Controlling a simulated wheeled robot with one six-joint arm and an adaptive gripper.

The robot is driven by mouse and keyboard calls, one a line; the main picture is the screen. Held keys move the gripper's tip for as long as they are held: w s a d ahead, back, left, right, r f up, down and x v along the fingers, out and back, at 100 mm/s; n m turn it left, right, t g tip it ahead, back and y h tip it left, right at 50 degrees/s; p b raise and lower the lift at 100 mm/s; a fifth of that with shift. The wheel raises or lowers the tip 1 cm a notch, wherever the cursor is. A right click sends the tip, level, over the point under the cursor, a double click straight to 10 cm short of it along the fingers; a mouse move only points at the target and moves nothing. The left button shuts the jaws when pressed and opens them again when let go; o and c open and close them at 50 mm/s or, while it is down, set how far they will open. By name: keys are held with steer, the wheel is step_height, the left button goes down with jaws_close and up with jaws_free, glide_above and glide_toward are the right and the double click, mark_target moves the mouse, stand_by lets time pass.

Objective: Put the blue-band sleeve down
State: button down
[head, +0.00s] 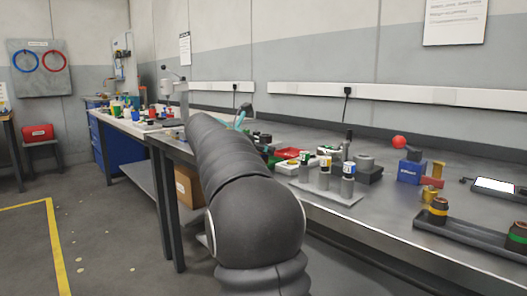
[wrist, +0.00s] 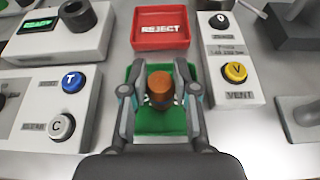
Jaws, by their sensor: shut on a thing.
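In the wrist view my gripper (wrist: 160,92) is shut on a sleeve (wrist: 161,84) with a copper-coloured top and a darker lower part. I take it for the blue-band sleeve, but no blue band can be made out. The sleeve is over a green tray (wrist: 150,125), between its walls as seen from above. Whether it touches the tray floor cannot be told. In the head view my arm hides most of the gripper and the held sleeve.
A red tray marked REJECT (wrist: 161,27) lies just beyond the green one. A white box with T and C buttons (wrist: 54,100) stands left, and a box with a yellow VENT button (wrist: 231,60) stands right. Two banded sleeves sit in a dark rack (head: 460,232) on the bench.

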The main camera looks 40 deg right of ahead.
steer(key=shift+f, duration=0.1)
steer(key=c, duration=0.9)
jaws_free()
steer(key=p+v, duration=0.1)
steer(key=v, duration=1.1)
